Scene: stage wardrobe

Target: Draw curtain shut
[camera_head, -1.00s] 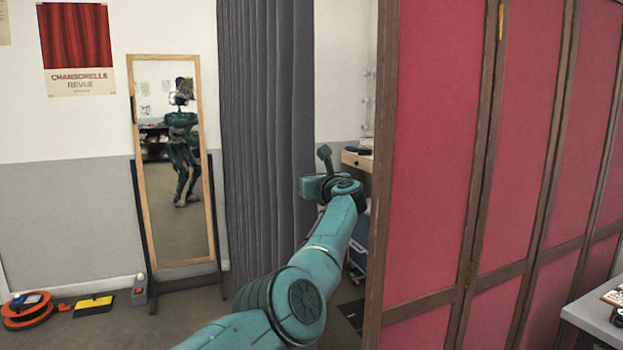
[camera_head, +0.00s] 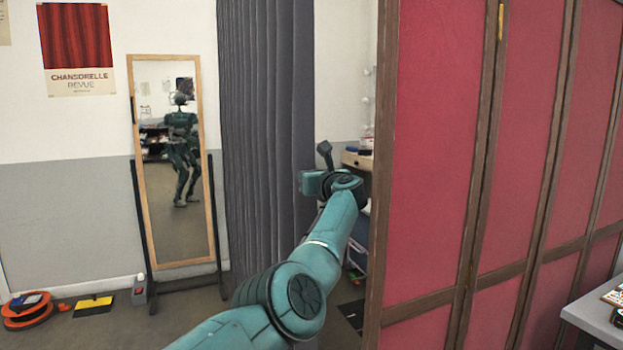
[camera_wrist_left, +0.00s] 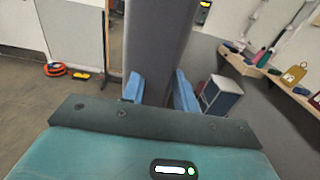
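The dark grey curtain (camera_head: 265,130) hangs in vertical folds right of the mirror, its free edge beside my left wrist. My left arm reaches forward to that edge; in the head view the gripper fingers are hidden behind the wrist. In the left wrist view the curtain (camera_wrist_left: 158,45) hangs straight ahead, between the two blue fingers of my left gripper (camera_wrist_left: 158,88). The fingers are spread apart, one on each side of the cloth; a firm grip is not visible. My right gripper is not in view.
A red folding screen (camera_head: 440,160) stands close on the right. A framed standing mirror (camera_head: 205,170) is left of the curtain. An orange cable reel (camera_head: 30,312) and yellow-black item (camera_head: 93,306) lie on the floor. A shelf (camera_wrist_left: 262,72) and blue-white box (camera_wrist_left: 221,95) are beyond the curtain.

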